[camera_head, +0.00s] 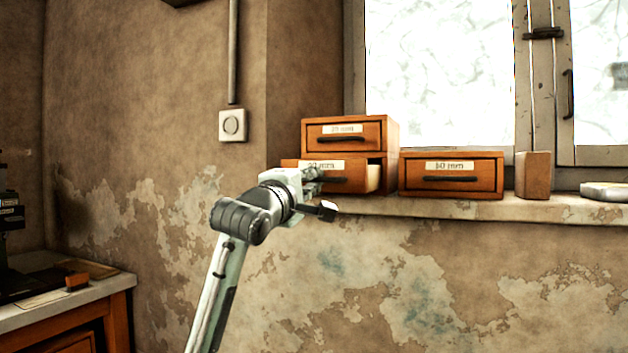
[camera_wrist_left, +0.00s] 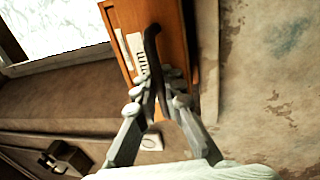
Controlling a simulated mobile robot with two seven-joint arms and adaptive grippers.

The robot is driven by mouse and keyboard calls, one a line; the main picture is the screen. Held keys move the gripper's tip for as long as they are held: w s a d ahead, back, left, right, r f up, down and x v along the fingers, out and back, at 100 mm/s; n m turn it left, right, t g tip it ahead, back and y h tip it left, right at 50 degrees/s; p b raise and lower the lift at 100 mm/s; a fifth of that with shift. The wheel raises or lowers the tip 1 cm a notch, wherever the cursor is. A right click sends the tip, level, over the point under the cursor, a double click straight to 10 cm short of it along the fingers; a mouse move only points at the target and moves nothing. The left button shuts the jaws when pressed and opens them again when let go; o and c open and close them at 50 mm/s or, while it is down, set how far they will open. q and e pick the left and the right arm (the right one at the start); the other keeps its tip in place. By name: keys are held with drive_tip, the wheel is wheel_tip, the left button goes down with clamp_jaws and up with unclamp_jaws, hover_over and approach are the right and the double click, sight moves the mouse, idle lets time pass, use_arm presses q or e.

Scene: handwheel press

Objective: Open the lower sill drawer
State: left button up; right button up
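The lower sill drawer (camera_head: 357,171) is the bottom one of a stack of two orange-brown wooden drawers on the window sill. It stands partly out of its case, with its pale side showing at the right. My left gripper (camera_head: 316,181) is at its front and hides the front's left part. In the left wrist view, the drawer front (camera_wrist_left: 171,35) has a white label and a dark bar handle (camera_wrist_left: 152,55). The fingers of my left gripper (camera_wrist_left: 158,82) close in on the handle from both sides and appear shut on it. My right gripper is not in view.
The upper drawer (camera_head: 346,134) is shut above it. Another drawer box (camera_head: 450,176) stands to the right on the sill (camera_head: 470,209), with a brown block (camera_head: 533,175) beside it. A workbench (camera_head: 60,309) is at lower left. Bare wall lies below the sill.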

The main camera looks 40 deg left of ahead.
use_arm(q)
drive_tip(key=shift+o, duration=0.9)
drive_tip(key=v, duration=0.7)
drive_tip(key=shift+s, duration=0.2)
drive_tip(key=shift+f, duration=0.1)
